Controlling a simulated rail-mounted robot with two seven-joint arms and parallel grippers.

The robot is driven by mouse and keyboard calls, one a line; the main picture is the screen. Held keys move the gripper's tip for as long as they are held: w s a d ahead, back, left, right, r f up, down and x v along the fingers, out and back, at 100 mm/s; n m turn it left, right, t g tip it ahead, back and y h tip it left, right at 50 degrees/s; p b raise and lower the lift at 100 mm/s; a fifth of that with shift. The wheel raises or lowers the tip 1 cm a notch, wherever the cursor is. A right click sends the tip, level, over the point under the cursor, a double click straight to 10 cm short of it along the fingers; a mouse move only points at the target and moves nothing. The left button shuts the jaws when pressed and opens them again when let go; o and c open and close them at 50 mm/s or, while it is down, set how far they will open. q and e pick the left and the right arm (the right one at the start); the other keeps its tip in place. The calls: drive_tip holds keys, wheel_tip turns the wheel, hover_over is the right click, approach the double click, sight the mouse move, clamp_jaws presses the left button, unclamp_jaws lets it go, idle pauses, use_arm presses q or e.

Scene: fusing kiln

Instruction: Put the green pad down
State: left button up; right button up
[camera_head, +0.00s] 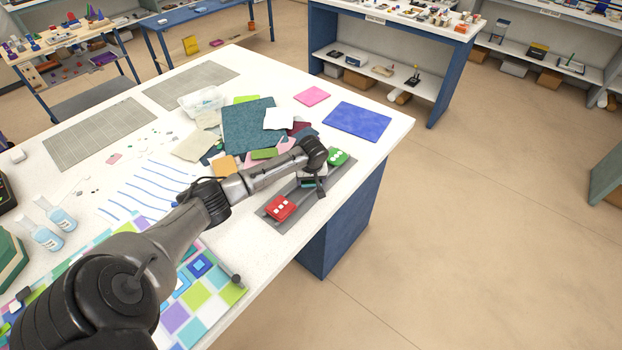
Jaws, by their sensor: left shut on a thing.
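My left gripper (312,185) points down over the middle of a dark grey mat (262,214) near the table's right edge. It is shut on a small dark teal-green piece (308,183), which I take for the green pad. The fingers partly hide it, and I cannot tell whether it touches the mat. A red pad with white squares (280,208) lies at the mat's near end. A brighter green pad with white dots (338,157) lies at the far end, just beyond the gripper. My right gripper is not in view.
The white table (390,125) carries a blue sheet (357,121), a dark teal sheet (245,125), a clear bin (202,101), bottles (60,217) and a colourful checked panel (207,300). Coloured sheets crowd behind my forearm. Open floor lies to the right.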

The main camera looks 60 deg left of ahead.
use_arm(q)
drive_tip(key=shift+f, duration=0.1)
drive_tip(key=shift+f, duration=0.4)
drive_tip(key=o, duration=1)
drive_tip(key=shift+c, duration=0.2)
